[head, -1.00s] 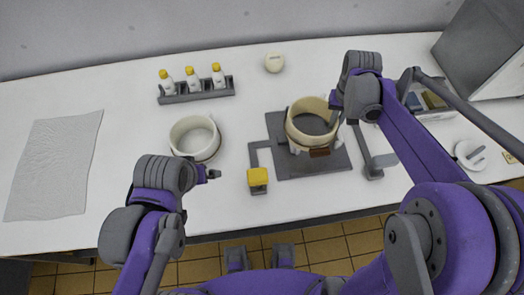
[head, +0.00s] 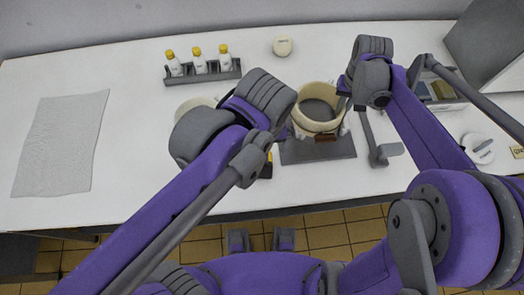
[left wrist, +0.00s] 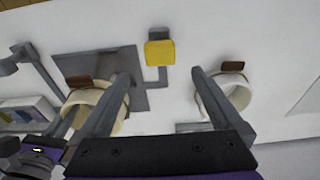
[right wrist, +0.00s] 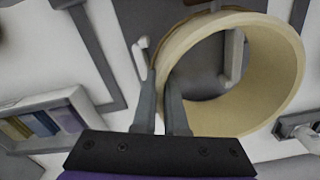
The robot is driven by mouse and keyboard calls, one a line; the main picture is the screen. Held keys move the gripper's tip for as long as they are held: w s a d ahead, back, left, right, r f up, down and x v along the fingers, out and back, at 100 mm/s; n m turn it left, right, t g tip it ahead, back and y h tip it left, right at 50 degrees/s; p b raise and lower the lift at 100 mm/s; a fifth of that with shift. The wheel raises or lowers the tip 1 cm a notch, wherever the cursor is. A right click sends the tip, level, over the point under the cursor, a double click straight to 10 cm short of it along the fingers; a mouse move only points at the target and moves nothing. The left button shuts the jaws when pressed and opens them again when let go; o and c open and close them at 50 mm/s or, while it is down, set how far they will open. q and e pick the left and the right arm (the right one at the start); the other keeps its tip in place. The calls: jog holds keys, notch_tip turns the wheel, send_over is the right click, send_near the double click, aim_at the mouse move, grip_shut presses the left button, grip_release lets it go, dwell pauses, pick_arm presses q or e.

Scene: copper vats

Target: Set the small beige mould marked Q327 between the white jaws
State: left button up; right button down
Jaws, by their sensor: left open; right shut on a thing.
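The beige mould (head: 313,124), a round open ring with a brown patch on its front, is over the dark grey plate of the fixture (head: 330,151). White jaw parts (head: 345,129) show at its sides, the right one also in the right wrist view (right wrist: 138,60). My right gripper (right wrist: 160,98) is shut on the mould's wall, one finger inside and one outside. I cannot tell whether the mould rests on the plate. No Q327 marking is readable. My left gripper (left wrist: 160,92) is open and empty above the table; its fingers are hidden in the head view.
A yellow block (left wrist: 160,52) on a grey bracket is near the left gripper. A second pale vessel (left wrist: 237,95) stands left of the fixture, mostly hidden in the head view. A bottle rack (head: 203,74), a round white thing (head: 282,46) and a grey cloth (head: 60,145) are farther off.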

pick_arm(q)
jog(key=f, duration=0.5)
jog(key=w+f, duration=0.1)
jog(key=f, duration=0.2)
jog(key=shift+f, duration=0.1)
jog(key=shift+c, duration=0.3)
jog(key=c, duration=1.3)
jog(key=shift+f, duration=1.9)
pick_arm(e)
jog(key=shift+f, duration=0.8)
